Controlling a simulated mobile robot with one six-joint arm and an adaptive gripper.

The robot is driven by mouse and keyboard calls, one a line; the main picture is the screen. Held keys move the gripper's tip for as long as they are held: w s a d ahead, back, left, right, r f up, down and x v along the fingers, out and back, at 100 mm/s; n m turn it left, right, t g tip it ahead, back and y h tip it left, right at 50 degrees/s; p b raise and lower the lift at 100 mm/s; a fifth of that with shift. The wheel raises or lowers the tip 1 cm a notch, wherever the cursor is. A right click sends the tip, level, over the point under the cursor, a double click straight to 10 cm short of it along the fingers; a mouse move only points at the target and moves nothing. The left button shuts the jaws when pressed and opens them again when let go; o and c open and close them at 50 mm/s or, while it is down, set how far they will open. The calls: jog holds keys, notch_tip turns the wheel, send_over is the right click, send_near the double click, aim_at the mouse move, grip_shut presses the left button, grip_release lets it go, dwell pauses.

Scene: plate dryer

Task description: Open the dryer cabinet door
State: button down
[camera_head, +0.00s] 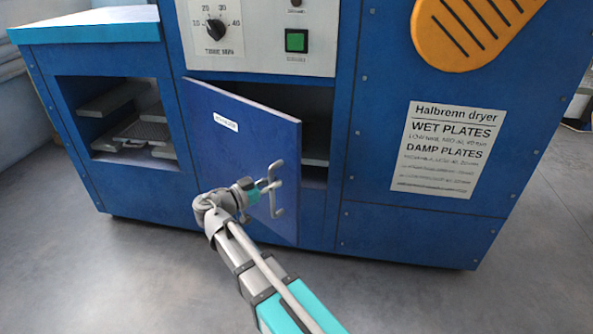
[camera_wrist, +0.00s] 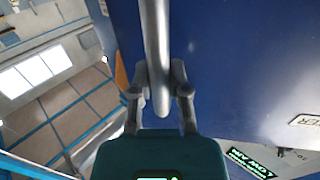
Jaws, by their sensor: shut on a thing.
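The blue dryer cabinet door (camera_head: 245,150) stands partly open, hinged at its left, with its right edge swung out. A dark gap (camera_head: 314,140) shows to its right, with part of a shelf inside. A grey bar handle (camera_head: 276,192) is fixed near the door's free edge. My gripper (camera_head: 262,190) is at the handle. In the wrist view, the handle bar (camera_wrist: 156,60) runs between the two fingers of my gripper (camera_wrist: 160,98), which are shut on it. The blue door panel (camera_wrist: 240,70) fills the right of that view.
The blue dryer body (camera_head: 420,225) surrounds the door. An open compartment (camera_head: 125,120) with shelves is at the left. A control panel (camera_head: 262,35) with a dial and green button is above. The grey floor (camera_head: 130,275) in front is clear.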

aim_at(271, 168)
notch_tip(271, 168, up, 4)
jog(key=p, duration=0.3)
jog(key=shift+w+r, duration=0.1)
jog(key=shift+r, duration=0.15)
jog(key=shift+w+a+r+p, duration=0.1)
jog(key=shift+r+p, duration=0.25)
jog(key=shift+p, duration=0.15)
jog(key=shift+w+a+r+p, duration=0.1)
jog(key=shift+r+p, duration=0.25)
jog(key=shift+p, duration=0.1)
jog(key=shift+s+d+r+p, duration=0.1)
jog(key=shift+s+r+p, duration=0.2)
jog(key=shift+r, duration=0.3)
jog(key=shift+w, duration=0.1)
jog(key=shift+r+p, duration=0.35)
jog(key=shift+p, duration=0.15)
